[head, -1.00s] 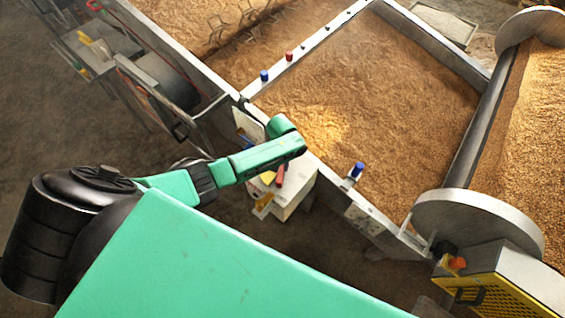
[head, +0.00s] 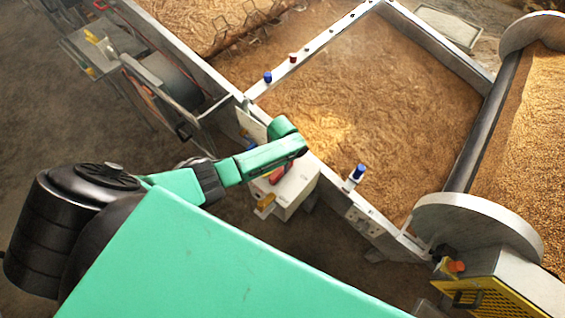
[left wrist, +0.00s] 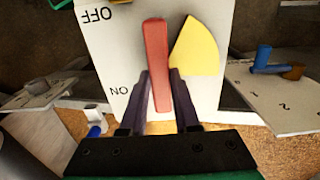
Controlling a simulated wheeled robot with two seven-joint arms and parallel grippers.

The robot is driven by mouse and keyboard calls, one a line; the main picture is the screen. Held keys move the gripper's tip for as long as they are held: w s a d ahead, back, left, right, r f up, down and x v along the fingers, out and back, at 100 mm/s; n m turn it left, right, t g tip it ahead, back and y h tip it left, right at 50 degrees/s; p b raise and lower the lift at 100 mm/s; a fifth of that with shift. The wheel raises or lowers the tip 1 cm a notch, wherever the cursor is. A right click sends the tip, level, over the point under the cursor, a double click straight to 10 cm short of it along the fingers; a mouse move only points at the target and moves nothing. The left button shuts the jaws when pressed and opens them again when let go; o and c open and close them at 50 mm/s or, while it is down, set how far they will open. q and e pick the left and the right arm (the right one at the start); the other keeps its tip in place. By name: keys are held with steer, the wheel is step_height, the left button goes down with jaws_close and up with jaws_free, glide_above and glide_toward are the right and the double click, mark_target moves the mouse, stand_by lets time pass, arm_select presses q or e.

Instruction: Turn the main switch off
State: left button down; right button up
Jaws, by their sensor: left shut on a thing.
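The main switch is a red handle (left wrist: 156,50) on a pale panel (left wrist: 122,45), in the left wrist view. The panel bears the words OFF at its upper left and ON at its lower left, both upside down there. A yellow sector (left wrist: 197,48) lies right of the handle. The handle stands nearly upright in that view. My left gripper (left wrist: 160,92) has its two dark fingers on either side of the handle, shut on it. In the head view the red handle (head: 277,176) shows partly below my arm's end, on a white box (head: 292,190). My right gripper is not in view.
A large grain bed (head: 390,110) lies beyond the box, edged by a metal rim with blue knobs (head: 357,172). A roller with a round end plate (head: 478,225) and a yellow grille (head: 490,300) stand at the right. Dark floor is open at the left.

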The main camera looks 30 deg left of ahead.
arm_select(q)
steer(key=c, duration=0.6)
jaws_free()
steer(key=shift+c, duration=0.2)
steer(key=shift+r, duration=0.15)
step_height(320, 180, up, 14)
steer(key=p, duration=0.1)
steer(key=shift+r+p, duration=0.15)
steer(key=shift+p, duration=0.25)
